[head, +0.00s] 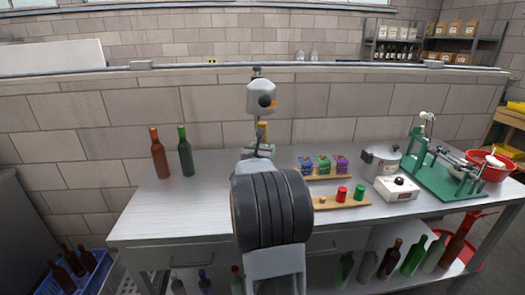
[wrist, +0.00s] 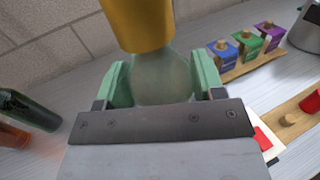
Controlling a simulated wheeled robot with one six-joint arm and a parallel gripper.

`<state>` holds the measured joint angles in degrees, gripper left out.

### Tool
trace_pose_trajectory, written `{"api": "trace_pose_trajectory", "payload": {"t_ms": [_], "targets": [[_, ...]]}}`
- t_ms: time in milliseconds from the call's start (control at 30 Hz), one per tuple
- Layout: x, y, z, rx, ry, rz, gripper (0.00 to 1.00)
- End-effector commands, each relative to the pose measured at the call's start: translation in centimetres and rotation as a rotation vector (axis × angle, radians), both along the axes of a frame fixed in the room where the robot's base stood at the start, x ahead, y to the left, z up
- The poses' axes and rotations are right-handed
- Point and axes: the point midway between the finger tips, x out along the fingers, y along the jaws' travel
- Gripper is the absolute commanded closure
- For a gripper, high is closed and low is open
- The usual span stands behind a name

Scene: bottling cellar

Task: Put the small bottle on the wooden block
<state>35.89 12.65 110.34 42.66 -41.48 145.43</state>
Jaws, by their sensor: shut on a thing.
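The small bottle has a gold-yellow neck (wrist: 138,22) and a pale, cloudy glass body (wrist: 160,82). My gripper (wrist: 159,80) is shut on the body, one green finger on each side. In the head view the yellow neck (head: 263,131) shows beyond my arm, with my gripper (head: 262,150) around the lower part. The bottle's base is hidden, so I cannot tell whether it touches the table. I cannot make out a separate wooden block in either view; my arm hides part of the table.
Brown (head: 159,158) and green (head: 186,156) bottles stand on the table's left. To the right are a wooden rack of coloured boxes (head: 323,165), a pegged wooden board (head: 328,203), a pot (head: 380,162), a white scale (head: 396,188) and a green machine (head: 436,176). The table's left front is clear.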

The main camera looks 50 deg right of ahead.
Motion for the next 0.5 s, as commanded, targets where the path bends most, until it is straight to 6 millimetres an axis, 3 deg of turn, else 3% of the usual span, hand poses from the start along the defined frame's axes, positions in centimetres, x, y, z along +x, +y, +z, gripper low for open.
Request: {"api": "trace_pose_trajectory", "payload": {"t_ms": [33,67,300,500], "targets": [[0.00,-0.01,0.03,-0.005,-0.004,0.000,0.85],[0.00,0.00,-0.06,0.000,0.000,0.000,0.35],[-0.01,0.00,-0.04,0.000,0.000,0.000,0.12],[-0.01,0.00,-0.02,0.000,0.000,0.000,0.12]]}}
